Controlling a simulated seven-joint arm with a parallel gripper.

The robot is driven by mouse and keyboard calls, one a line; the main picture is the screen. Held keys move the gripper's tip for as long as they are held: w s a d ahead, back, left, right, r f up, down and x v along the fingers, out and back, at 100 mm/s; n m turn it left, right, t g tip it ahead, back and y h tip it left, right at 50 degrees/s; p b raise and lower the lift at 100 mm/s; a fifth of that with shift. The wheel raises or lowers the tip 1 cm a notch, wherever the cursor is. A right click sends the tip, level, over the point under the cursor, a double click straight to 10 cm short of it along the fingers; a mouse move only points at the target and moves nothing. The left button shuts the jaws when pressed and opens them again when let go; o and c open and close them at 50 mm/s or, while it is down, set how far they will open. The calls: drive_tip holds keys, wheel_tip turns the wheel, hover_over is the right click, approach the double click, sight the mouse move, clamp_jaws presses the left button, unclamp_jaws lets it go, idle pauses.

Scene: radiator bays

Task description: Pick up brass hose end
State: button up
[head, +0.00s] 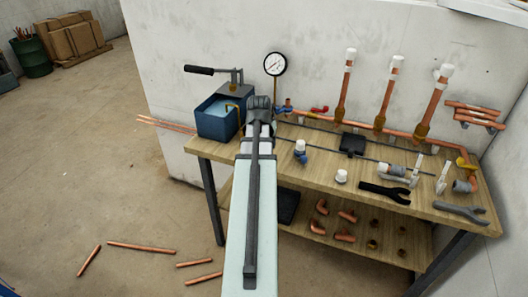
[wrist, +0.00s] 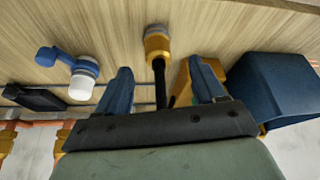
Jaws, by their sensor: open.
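The brass hose end (wrist: 157,45) shows in the wrist view as a gold collar with a greyish end, on a black hose (wrist: 159,82). It stands out from the wooden bench. My gripper (wrist: 160,64) is open, with one blue finger on each side of the hose line. The brass end lies between and slightly beyond the fingertips, and no finger visibly touches it. In the head view my gripper (head: 258,104) is over the back left of the bench, and my arm hides the hose end.
A blue pump box (head: 217,118) stands close left of my gripper, with a yellow part (wrist: 240,75) near one finger. A blue-handled valve with a white cap (head: 300,150) is to the right. Copper pipes (head: 385,133) and a gauge (head: 275,64) line the wall behind.

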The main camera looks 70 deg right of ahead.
drive_tip(key=shift+x, duration=2.7)
drive_tip(key=shift+s, duration=0.15)
drive_tip(key=shift+c, duration=0.5)
drive_tip(key=c, duration=0.8)
drive_tip(key=shift+r, duration=0.1)
drive_tip(key=shift+r, duration=7.4)
drive_tip(key=shift+s, duration=0.1)
